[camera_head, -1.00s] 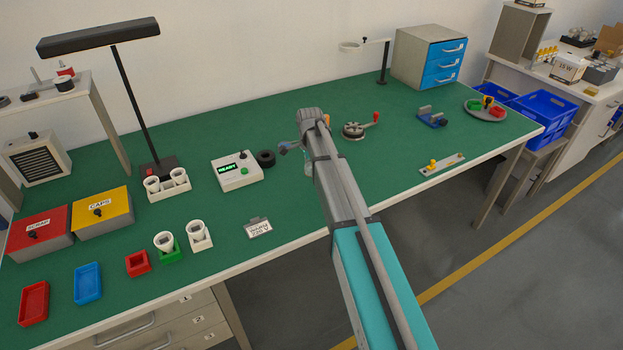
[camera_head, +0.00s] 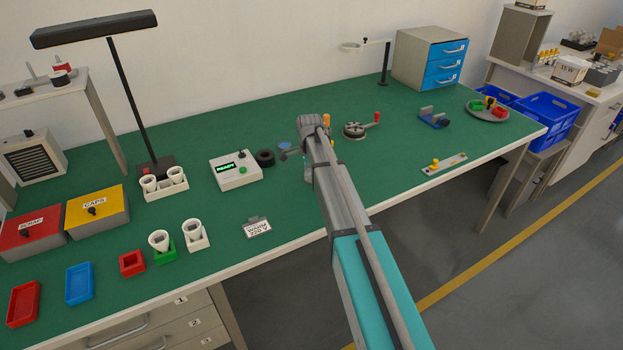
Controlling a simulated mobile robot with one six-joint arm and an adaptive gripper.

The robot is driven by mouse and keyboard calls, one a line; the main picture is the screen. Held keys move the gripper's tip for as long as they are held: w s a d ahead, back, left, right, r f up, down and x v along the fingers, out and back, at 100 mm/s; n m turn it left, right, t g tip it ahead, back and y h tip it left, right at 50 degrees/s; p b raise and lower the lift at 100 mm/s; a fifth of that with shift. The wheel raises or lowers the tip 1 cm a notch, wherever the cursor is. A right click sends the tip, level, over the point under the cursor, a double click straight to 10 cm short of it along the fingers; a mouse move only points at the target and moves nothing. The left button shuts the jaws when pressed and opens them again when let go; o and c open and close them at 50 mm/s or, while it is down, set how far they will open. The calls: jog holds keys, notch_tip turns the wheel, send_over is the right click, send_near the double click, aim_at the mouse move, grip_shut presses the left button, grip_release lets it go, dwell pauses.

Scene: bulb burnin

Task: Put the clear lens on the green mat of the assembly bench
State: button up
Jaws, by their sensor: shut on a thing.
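The green mat (camera_head: 330,200) covers the top of the long bench. My gripper (camera_head: 304,164) is over the middle of the bench, at the end of my arm, which comes in from the lower right. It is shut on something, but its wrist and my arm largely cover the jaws. A faint pale, see-through patch shows below the wrist; it may be the clear lens, but it is too small and hidden to be sure. I cannot tell whether it touches the mat. No other clear lens can be made out.
A tester (camera_head: 236,170) and a black ring (camera_head: 265,158) stand left of my gripper. A round fixture (camera_head: 354,130) stands right. White cups, small trays and two lidded bins fill the left.

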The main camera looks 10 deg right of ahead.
jog(key=shift+f, duration=0.25)
jog(key=o, duration=0.9)
jog(key=shift+c, duration=0.2)
jog(key=shift+r, duration=0.2)
notch_tip(320, 180, up, 12)
jog(key=p, duration=1.2)
jog(key=shift+w, duration=0.2)
jog(key=shift+s, duration=0.1)
jog(key=s+n, duration=1.6)
jog(key=s, duration=1.3)
jog(key=shift+s+d, duration=0.4)
